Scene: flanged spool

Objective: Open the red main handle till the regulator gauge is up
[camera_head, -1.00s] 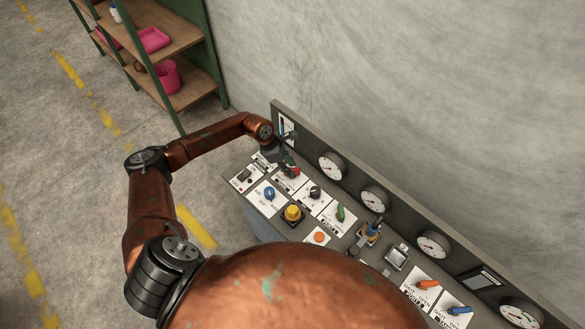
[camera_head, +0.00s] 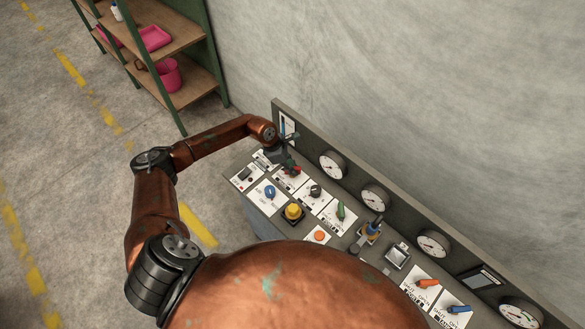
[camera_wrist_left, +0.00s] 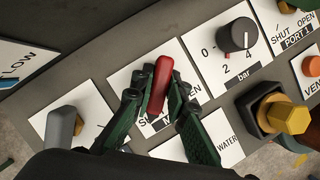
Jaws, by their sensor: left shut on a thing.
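The red main handle (camera_wrist_left: 160,86) stands on a white label plate in the left wrist view, its lettering partly covered. My left gripper (camera_wrist_left: 158,104) is shut on it, one green-black finger on each side. In the head view the left gripper (camera_head: 288,162) is at the far left end of the console, and only a bit of the red handle (camera_head: 297,170) shows beside it. Dial gauges (camera_head: 333,164) line the upright back panel; I cannot tell which is the regulator gauge, and the needles are too small to read surely. My right gripper is out of view.
Close to the handle are a black bar knob (camera_wrist_left: 238,36), a yellow knob (camera_wrist_left: 287,117), a grey lever (camera_wrist_left: 63,126) and a blue knob (camera_head: 270,192). The console (camera_head: 240,208) stands against a wall. Shelves (camera_head: 170,45) with pink containers stand at the upper left.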

